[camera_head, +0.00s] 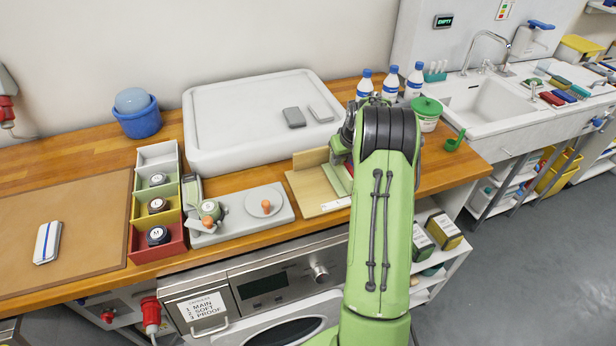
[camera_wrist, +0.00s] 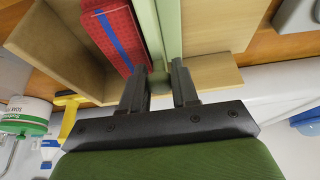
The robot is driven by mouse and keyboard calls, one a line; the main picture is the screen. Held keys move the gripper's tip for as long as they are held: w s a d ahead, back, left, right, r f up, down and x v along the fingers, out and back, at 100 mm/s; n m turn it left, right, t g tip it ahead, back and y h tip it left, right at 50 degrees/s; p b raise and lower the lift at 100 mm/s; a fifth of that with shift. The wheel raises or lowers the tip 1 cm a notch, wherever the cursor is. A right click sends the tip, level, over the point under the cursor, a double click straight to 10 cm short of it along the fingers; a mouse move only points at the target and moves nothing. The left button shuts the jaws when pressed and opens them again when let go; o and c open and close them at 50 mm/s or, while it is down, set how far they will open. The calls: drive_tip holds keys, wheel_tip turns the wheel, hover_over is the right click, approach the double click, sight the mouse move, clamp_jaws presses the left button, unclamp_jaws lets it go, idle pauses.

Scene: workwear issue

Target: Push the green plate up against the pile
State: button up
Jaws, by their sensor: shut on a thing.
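The green plate (camera_wrist: 168,30) stands as a long pale green strip on a wooden holder (camera_wrist: 215,75). In the head view part of the plate (camera_head: 338,180) shows left of my arm. My gripper (camera_wrist: 159,84) is shut on a small greenish knob at the plate's near end, a fingertip on each side. The pile (camera_wrist: 112,30), red with a blue stripe on top, lies close along the plate's left side in the wrist view. I cannot tell whether they touch. In the head view my arm hides most of the pile and gripper.
The holder has a raised wooden wall (camera_wrist: 45,50) beyond the pile. A white tray (camera_head: 215,160), a grey scale-like block (camera_head: 285,203) and several bottles (camera_head: 391,82) stand around. A white-green tub (camera_wrist: 25,115) and a yellow-handled thing (camera_wrist: 70,112) are near the gripper.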

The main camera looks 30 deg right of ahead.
drive_tip(key=shift+s+d+p, duration=0.2)
drive_tip(key=shift+d+p, duration=0.1)
drive_tip(key=shift+d, duration=0.45)
drive_tip(key=shift+s+d+p, duration=0.2)
drive_tip(key=shift+d+p, duration=0.1)
drive_tip(key=shift+d, duration=0.5)
drive_tip(key=shift+s+d+p, duration=0.2)
drive_tip(key=shift+d+p, duration=0.1)
drive_tip(key=shift+d, duration=0.45)
drive_tip(key=o, duration=0.6)
drive_tip(key=shift+a, duration=0.1)
wheel_tip(320, 180, up, 8)
drive_tip(key=p, duration=0.5)
